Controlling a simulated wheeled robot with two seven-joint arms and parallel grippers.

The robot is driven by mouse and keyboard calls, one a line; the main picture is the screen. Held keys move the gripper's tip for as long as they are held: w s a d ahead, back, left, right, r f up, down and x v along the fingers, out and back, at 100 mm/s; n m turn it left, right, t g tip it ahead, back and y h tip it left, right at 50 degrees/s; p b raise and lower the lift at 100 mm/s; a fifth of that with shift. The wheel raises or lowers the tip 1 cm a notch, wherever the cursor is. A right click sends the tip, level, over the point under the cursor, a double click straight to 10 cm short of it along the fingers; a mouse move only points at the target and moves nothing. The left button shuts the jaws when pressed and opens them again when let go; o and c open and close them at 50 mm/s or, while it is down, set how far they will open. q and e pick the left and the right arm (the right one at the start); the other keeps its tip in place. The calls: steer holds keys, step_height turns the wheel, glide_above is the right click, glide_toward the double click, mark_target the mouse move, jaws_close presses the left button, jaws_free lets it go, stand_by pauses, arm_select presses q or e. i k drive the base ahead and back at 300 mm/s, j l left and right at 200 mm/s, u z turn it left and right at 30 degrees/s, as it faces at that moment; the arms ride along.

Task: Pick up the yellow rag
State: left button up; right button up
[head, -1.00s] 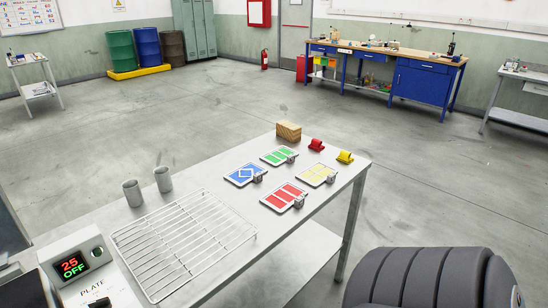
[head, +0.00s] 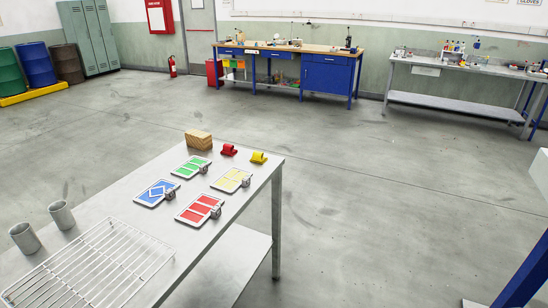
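A small yellow thing (head: 259,157), which looks like a rolled or folded rag, sits near the far right corner of the grey metal table (head: 118,207). A similar red one (head: 229,149) lies just left of it. Neither of my grippers shows in the head view.
On the table are a wooden block (head: 198,139), blue (head: 157,192), green (head: 191,166), yellow (head: 231,179) and red (head: 200,208) cards with small metal clips, a wire rack (head: 92,265) and two grey cups (head: 61,214). Open floor (head: 400,190) lies right of the table. A blue post (head: 528,270) stands at lower right.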

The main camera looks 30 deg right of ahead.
mark_target(258, 156)
steer(key=z, duration=0.7)
steer(key=i+l+u, duration=0.15)
steer(key=u, duration=0.7)
steer(key=i+l+u, duration=0.15)
steer(key=l+u, duration=0.2)
steer(key=l, duration=0.35)
steer(key=i+l+u, duration=0.1)
steer(key=l+u, duration=0.25)
steer(key=l, duration=0.4)
steer(key=l+u, duration=0.35)
steer(key=l, duration=0.4)
